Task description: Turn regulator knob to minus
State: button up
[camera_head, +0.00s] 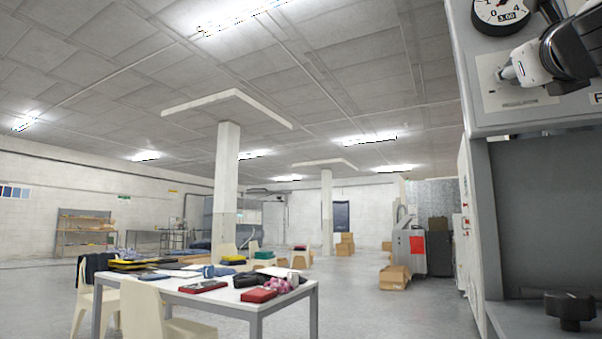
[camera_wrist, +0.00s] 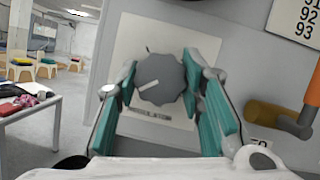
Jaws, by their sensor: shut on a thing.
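The regulator knob (camera_wrist: 160,79) is a grey scalloped dial with a light pointer line, on a pale square plate (camera_wrist: 130,40) in the wrist view. The line points to the lower left. My gripper (camera_wrist: 160,85) has its teal-padded fingers on both sides of the knob, closed on it. In the head view my gripper (camera_head: 515,70) reaches the pale plate (camera_head: 492,72) on the grey machine panel at the upper right; the knob is hidden there behind the fingers. The small markings under the knob are too blurred to read.
A round gauge (camera_head: 503,12) reading 3.00 sits above the plate. In the wrist view a brass-coloured fitting (camera_wrist: 272,117) and an orange pipe (camera_wrist: 312,95) lie to the right. A black star knob (camera_head: 570,308) is lower on the machine. A cluttered table (camera_head: 240,304) stands left.

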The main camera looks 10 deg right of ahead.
jog(key=shift+w+f+n+y, duration=0.1)
jog(key=shift+n+y, duration=0.3)
jog(key=shift+n, duration=0.5)
jog(key=o, duration=1.2)
jog(key=shift+d, duration=0.1)
jog(key=v, duration=1.2)
